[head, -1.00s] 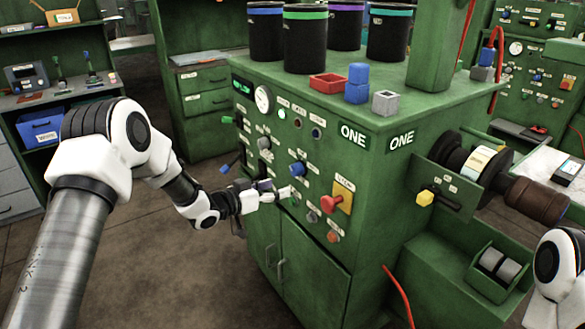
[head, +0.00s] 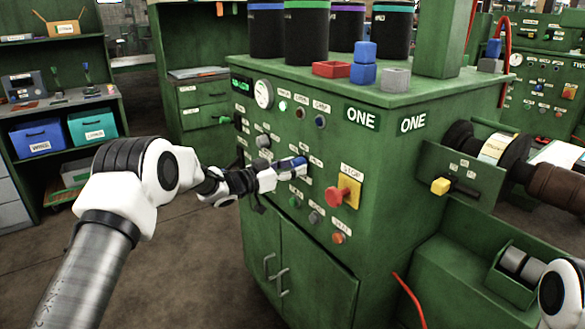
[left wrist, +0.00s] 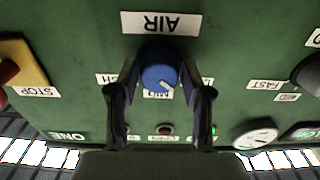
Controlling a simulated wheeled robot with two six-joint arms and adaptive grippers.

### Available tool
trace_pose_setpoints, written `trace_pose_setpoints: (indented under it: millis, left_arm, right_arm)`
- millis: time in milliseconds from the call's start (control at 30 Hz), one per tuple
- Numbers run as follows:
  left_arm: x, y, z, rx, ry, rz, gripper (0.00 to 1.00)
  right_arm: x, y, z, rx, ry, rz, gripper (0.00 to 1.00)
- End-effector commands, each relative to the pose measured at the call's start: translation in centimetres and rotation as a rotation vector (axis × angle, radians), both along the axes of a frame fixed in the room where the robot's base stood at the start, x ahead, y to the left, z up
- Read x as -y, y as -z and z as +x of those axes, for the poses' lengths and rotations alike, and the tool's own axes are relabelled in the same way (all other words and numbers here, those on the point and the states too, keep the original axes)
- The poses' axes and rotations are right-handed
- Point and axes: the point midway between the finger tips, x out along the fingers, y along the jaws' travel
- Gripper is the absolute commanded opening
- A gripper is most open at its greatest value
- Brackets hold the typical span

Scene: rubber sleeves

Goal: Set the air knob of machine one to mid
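Machine one (head: 375,190) is a green cabinet with labelled controls on its front panel. Its blue air knob (left wrist: 160,66) sits below an upside-down AIR label (left wrist: 161,23) in the left wrist view. The knob's white pointer mark faces down and slightly right, close to the partly hidden MID label (left wrist: 157,94). My left gripper (left wrist: 160,92) is open, one finger on each side of the knob, with gaps visible. In the head view, the left gripper (head: 287,170) is at the panel, beside the blue knob (head: 300,161). My right gripper is out of view.
A red stop knob (head: 338,196) on a yellow plate is right of the air knob. Small buttons (head: 314,217) lie below it, and a round gauge (head: 263,94) is above left. Dark canisters (head: 306,35) and coloured blocks stand on top.

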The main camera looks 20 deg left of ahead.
Motion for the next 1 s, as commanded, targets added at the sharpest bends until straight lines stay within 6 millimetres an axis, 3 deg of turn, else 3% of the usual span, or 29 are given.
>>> trace_pose_setpoints:
  millis: [33, 67, 100, 567, 1000]
  left_arm:
    - [-0.01, -0.01, -0.01, 0.0, 0.0, 0.0, 0.21]
    - [-0.01, 0.0, 0.0, 0.0, 0.0, 0.0, 0.1]
    - [-0.02, -0.01, -0.01, 0.0, 0.0, 0.0, 0.07]
    - [-0.03, -0.01, 0.0, 0.04, 0.0, 0.049, 0.07]
    - [-0.03, 0.1, 0.0, 0.239, -0.001, 0.305, 0.07]
  right_arm:
    - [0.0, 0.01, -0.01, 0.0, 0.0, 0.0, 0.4]
    - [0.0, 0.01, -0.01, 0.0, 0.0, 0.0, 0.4]
    - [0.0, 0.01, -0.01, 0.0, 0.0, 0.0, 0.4]
    - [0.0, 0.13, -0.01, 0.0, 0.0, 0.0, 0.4]
    - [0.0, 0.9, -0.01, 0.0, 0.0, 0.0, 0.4]
